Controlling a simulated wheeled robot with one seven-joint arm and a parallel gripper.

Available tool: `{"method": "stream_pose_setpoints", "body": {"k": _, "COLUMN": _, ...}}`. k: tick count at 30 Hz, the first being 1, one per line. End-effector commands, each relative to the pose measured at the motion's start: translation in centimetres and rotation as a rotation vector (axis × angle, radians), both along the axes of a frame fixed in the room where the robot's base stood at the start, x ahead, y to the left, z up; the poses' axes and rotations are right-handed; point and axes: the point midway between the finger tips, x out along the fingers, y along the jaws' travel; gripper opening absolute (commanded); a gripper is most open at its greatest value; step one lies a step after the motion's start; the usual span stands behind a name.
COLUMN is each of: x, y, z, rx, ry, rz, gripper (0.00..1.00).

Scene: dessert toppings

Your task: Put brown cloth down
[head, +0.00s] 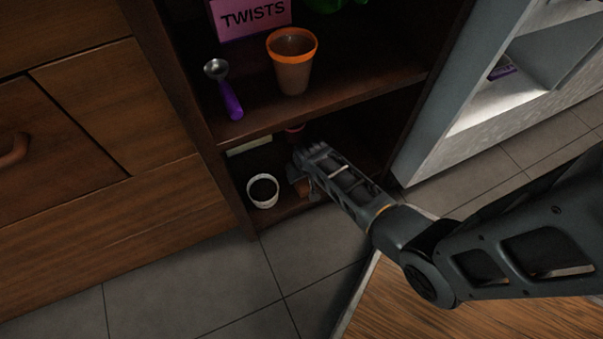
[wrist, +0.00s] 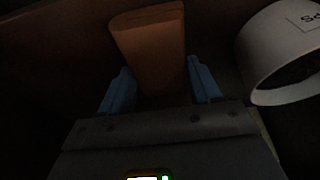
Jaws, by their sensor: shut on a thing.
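The brown cloth (wrist: 148,38) looks like a thick folded piece in the wrist view. It stands between the two blue fingers of my gripper (wrist: 158,82), which is shut on it. In the head view my gripper (head: 300,178) reaches into the dark lower compartment of the shelf unit. A small brown part of the cloth (head: 303,188) shows below the gripper there; the rest is hidden by it. It is too dark to tell whether the cloth touches the shelf floor.
A white cup (head: 263,192) stands just left of my gripper; it also shows in the wrist view (wrist: 262,55). On the shelf above are an orange-rimmed cup (head: 292,72), a purple-handled scoop (head: 229,96) and a pink TWISTS box (head: 252,17). A shelf edge (head: 330,108) lies above my gripper.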

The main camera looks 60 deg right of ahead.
Motion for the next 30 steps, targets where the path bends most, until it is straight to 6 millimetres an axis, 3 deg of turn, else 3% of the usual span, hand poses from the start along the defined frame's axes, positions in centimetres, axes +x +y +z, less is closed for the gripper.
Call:
{"method": "stream_pose_setpoints", "body": {"k": 1, "x": 0.0, "y": 0.0, "z": -0.2, "rx": 0.000, "ry": 0.000, "rz": 0.000, "gripper": 0.14}}
{"method": "stream_pose_setpoints", "body": {"k": 2, "x": 0.0, "y": 0.0, "z": -0.2, "rx": 0.000, "ry": 0.000, "rz": 0.000, "gripper": 0.64}}
{"method": "stream_pose_setpoints", "body": {"k": 9, "x": 0.0, "y": 0.0, "z": -0.2, "rx": 0.000, "ry": 0.000, "rz": 0.000, "gripper": 0.87}}
{"method": "stream_pose_setpoints", "body": {"k": 19, "x": 0.0, "y": 0.0, "z": 0.4, "rx": 0.000, "ry": 0.000, "rz": 0.000, "gripper": 0.88}}
{"method": "stream_pose_setpoints", "body": {"k": 30, "x": -1.3, "y": 1.0, "z": 5.8, "rx": -0.001, "ry": -0.001, "rz": 0.001, "gripper": 0.88}}
